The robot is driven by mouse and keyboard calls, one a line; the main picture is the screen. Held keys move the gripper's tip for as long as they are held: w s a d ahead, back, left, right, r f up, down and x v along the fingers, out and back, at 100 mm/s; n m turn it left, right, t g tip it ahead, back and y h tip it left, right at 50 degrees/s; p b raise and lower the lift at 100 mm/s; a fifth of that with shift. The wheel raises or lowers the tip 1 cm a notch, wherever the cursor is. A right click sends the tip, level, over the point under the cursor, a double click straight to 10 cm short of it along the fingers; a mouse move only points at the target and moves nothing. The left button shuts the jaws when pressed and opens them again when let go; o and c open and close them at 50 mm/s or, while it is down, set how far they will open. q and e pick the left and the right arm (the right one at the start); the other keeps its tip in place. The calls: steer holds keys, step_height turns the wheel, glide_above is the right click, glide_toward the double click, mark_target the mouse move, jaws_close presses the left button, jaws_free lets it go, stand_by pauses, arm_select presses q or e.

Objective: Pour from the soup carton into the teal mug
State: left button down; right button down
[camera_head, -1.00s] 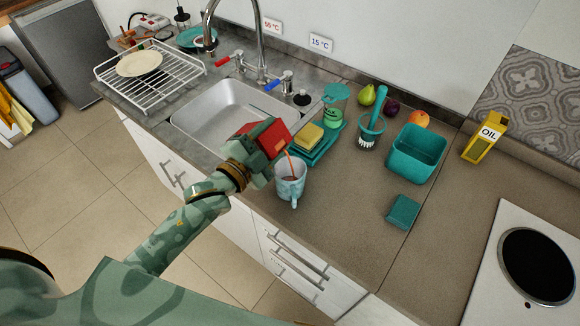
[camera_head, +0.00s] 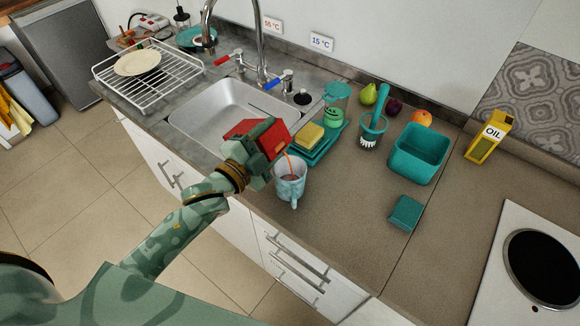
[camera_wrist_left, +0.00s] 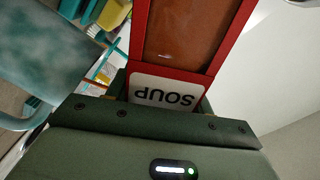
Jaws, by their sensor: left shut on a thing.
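My left gripper (camera_head: 266,146) is shut on the red soup carton (camera_head: 243,128) and holds it tipped over beside the teal mug (camera_head: 290,182). An orange-brown stream runs from the carton down into the mug, and brown liquid shows inside it. The mug stands upright on the counter, with its handle towards the front. In the left wrist view the carton (camera_wrist_left: 180,85) fills the upper middle, with its SOUP label upside down. The marbled mug (camera_wrist_left: 50,60) is large at the left there. My right gripper does not show.
The sink (camera_head: 222,112) lies just behind the carton. A teal tray with a yellow sponge (camera_head: 309,136) stands close behind the mug. A teal tub (camera_head: 417,158), a teal block (camera_head: 404,212) and an oil carton (camera_head: 487,138) stand to the right.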

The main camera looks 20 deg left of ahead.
arm_select(q)
steer(key=shift+f+m+b, duration=0.2)
steer(key=shift+m+b, duration=0.2)
steer(key=shift+b, duration=0.1)
steer(key=shift+r+m+b, duration=0.15)
steer(key=shift+m+b, duration=0.55)
steer(key=shift+m, duration=0.1)
stand_by(0.9)
steer(key=shift+s+d+r+m+p, duration=0.2)
steer(key=shift+d+m+p, duration=0.25)
steer(key=shift+d+m, duration=0.2)
stand_by(1.1)
